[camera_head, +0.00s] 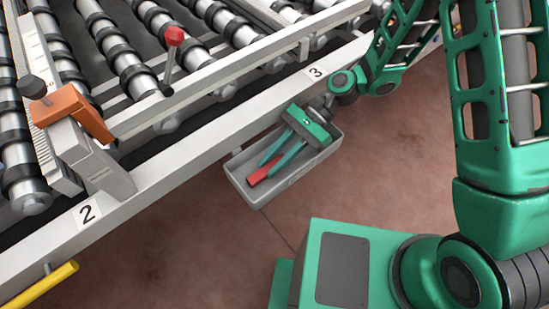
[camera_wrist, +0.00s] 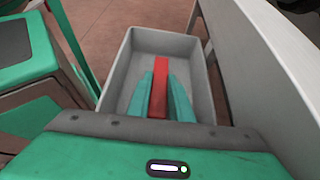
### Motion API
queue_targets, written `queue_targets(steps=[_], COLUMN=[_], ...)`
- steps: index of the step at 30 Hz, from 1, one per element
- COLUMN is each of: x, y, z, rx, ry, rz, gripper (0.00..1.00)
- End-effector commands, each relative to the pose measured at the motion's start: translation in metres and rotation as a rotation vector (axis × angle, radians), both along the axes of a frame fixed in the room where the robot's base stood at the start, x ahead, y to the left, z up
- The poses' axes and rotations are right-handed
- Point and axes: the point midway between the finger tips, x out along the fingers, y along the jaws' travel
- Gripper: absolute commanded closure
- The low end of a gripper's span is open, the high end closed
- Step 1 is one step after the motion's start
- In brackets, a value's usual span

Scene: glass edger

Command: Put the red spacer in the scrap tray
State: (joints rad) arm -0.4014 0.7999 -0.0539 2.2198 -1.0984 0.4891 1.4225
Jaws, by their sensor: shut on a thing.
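The red spacer (camera_head: 264,173) is a slim red bar. It also shows in the wrist view (camera_wrist: 161,75), held between the two teal fingers. My gripper (camera_head: 262,168) is shut on the red spacer and reaches down over the scrap tray; it fills the lower wrist view (camera_wrist: 160,85). The scrap tray (camera_head: 238,184) is a grey open box below the rail, and its rim (camera_wrist: 117,70) surrounds the spacer in the wrist view. The spacer appears over or within the tray; I cannot tell whether it touches the floor of it.
The conveyor edge rail (camera_head: 200,150) runs along the tray's upper side, with labels 2 and 3. A red-knobbed lever (camera_head: 174,37) and an orange clamp (camera_head: 75,108) stand on the conveyor. A yellow bar (camera_head: 45,284) sits lower left. Reddish floor (camera_head: 200,255) is clear below.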

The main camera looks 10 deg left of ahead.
Motion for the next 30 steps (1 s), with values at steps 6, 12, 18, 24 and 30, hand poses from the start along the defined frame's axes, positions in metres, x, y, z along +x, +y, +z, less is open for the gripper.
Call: queue_targets(steps=[6,12,18,24,30], x=[0.0,0.0,0.005,0.026,0.053], y=[0.0,0.0,-0.003,-0.02,-0.043], z=[0.0,0.0,0.003,0.017,0.036], rx=[-0.002,-0.002,-0.001,0.0,0.001], ry=[-0.001,-0.001,-0.002,-0.004,-0.003], rz=[0.0,0.0,-0.002,-0.005,-0.005], gripper=[0.62,0.62,0.62,0.62,0.62])
